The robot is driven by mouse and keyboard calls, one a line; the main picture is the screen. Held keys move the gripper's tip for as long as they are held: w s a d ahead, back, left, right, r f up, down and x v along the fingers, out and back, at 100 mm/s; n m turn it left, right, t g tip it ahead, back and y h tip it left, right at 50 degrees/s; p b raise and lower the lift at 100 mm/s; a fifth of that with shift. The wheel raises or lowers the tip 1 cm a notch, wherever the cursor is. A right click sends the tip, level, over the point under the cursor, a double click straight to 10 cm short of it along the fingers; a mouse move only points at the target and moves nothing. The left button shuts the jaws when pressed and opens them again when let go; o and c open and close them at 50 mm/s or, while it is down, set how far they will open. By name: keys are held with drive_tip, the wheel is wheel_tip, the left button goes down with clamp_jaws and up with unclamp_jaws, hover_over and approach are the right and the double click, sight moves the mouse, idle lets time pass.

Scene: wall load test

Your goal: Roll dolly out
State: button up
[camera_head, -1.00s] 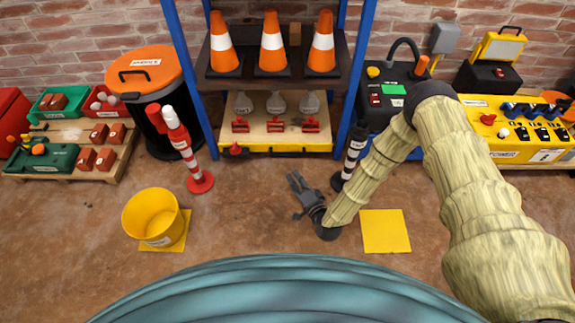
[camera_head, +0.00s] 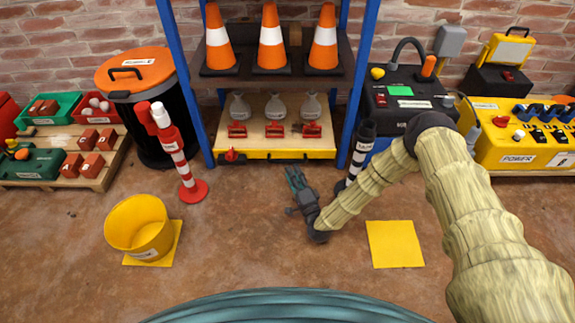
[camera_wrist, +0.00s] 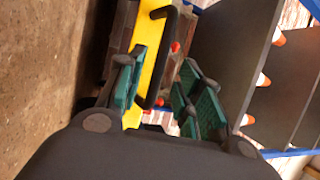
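The dolly (camera_head: 247,146) is a flat wooden platform with a yellow front edge, low under the blue-framed rack. In the wrist view my gripper (camera_wrist: 165,68) is open, with green pads apart. The dolly's yellow front (camera_wrist: 151,72) and a black bar handle (camera_wrist: 154,88) show between and beyond the fingers. I cannot tell whether any finger touches the handle.
Three cones (camera_head: 271,40) stand on the rack shelf (camera_head: 248,63). A red-white post (camera_head: 178,155) stands left of the dolly, a black-white post (camera_head: 360,150) right, close to my arm. A yellow bucket (camera_head: 138,228) and yellow floor square (camera_head: 394,244) flank clear floor before the rack.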

sight(287, 162)
drive_tip(key=shift+b+x, duration=1.2)
drive_tip(key=shift+x, duration=1.85)
clamp_jaws()
